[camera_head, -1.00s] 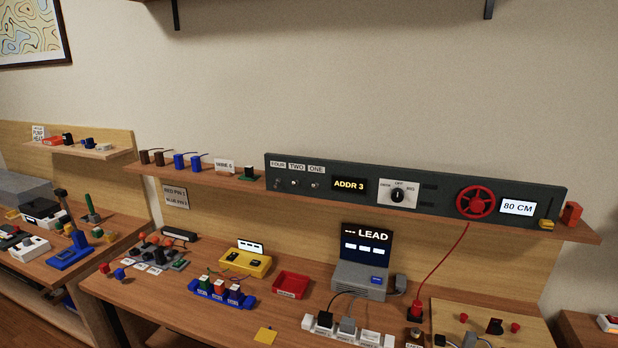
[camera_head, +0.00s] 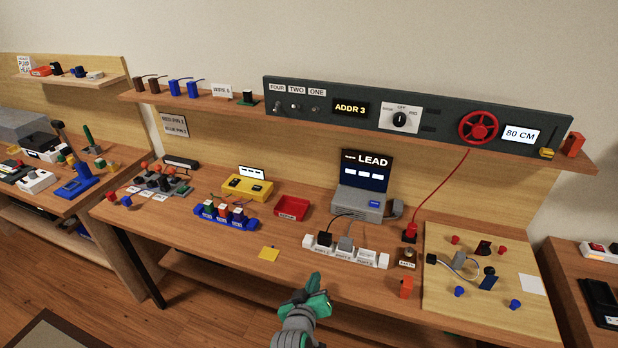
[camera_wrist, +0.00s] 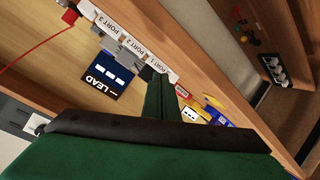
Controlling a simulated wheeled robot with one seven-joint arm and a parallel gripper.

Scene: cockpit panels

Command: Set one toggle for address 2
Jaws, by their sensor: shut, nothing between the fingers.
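Three small toggles (camera_head: 295,107) sit in a row at the left end of the dark panel (camera_head: 450,125), under labels FOUR, TWO and ONE (camera_head: 315,91). The lever positions are too small to tell for sure. The display beside them reads ADDR 3 (camera_head: 351,108). My gripper (camera_head: 316,285) is low at the front edge of the bench, well below and in front of the panel. It is shut and empty. In the wrist view its green fingers (camera_wrist: 161,92) are together; the toggles are not seen there.
A dial (camera_head: 400,119), a red wheel (camera_head: 478,128) and an 80 CM display (camera_head: 521,135) share the panel. A LEAD screen (camera_head: 365,170), a white port strip (camera_head: 345,250) and a red cable (camera_head: 440,193) stand below. Space above the bench front is free.

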